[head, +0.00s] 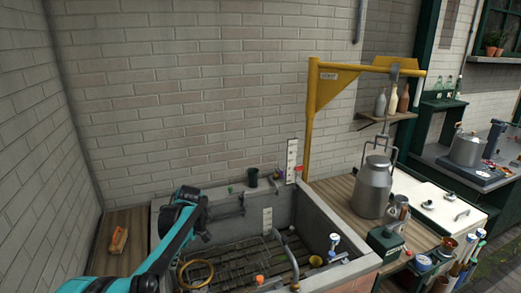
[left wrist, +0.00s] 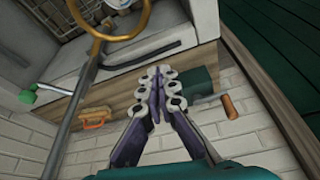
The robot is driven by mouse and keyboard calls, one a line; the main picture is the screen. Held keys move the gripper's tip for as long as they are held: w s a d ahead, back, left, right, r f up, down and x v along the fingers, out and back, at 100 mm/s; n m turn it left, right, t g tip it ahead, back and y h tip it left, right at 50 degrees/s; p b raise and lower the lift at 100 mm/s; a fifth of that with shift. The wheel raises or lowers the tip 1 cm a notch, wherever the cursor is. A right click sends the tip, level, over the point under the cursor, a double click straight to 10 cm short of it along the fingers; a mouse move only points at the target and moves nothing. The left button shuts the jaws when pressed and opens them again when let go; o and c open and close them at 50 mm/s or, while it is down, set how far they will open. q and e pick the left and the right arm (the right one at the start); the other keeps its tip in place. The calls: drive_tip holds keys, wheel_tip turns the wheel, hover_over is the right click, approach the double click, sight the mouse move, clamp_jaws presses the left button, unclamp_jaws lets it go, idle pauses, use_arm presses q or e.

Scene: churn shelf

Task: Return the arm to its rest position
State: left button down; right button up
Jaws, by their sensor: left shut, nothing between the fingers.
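My left arm (head: 178,225), teal and dark, comes in from the lower left of the head view and bends up over the left rim of the stone sink (head: 318,238). I cannot make out its fingers in the head view. In the left wrist view my left gripper (left wrist: 160,74) is shut with its fingertips together and nothing between them. It shows in front of a wooden ledge and white brick wall. My right gripper is not in view.
A brass ring (head: 182,281) lies by the sink's metal rack. An orange brush (head: 118,240) lies on the wooden ledge at left. A metal churn (head: 373,187) stands on the wooden counter under a yellow post (head: 309,125). The wall above the sink is clear.

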use_arm(q)
drive_tip(key=s+d+f+m+t+h+b, duration=0.1)
drive_tip(key=s+d+m+t+b, duration=0.1)
drive_tip(key=s+d+m, duration=0.2)
drive_tip(key=s+d+f+m+t+h+b, duration=0.1)
drive_tip(key=s+d+m, duration=0.4)
drive_tip(key=s+m, duration=0.5)
drive_tip(key=s+d+f+m+t+h+b, duration=0.1)
drive_tip(key=s+d+f+m+t+b, duration=0.2)
drive_tip(key=s+d+m+t, duration=0.2)
drive_tip(key=s+m, duration=0.2)
drive_tip(key=s, duration=0.2)
drive_tip(key=shift+d, duration=0.15)
drive_tip(key=shift+f, duration=0.1)
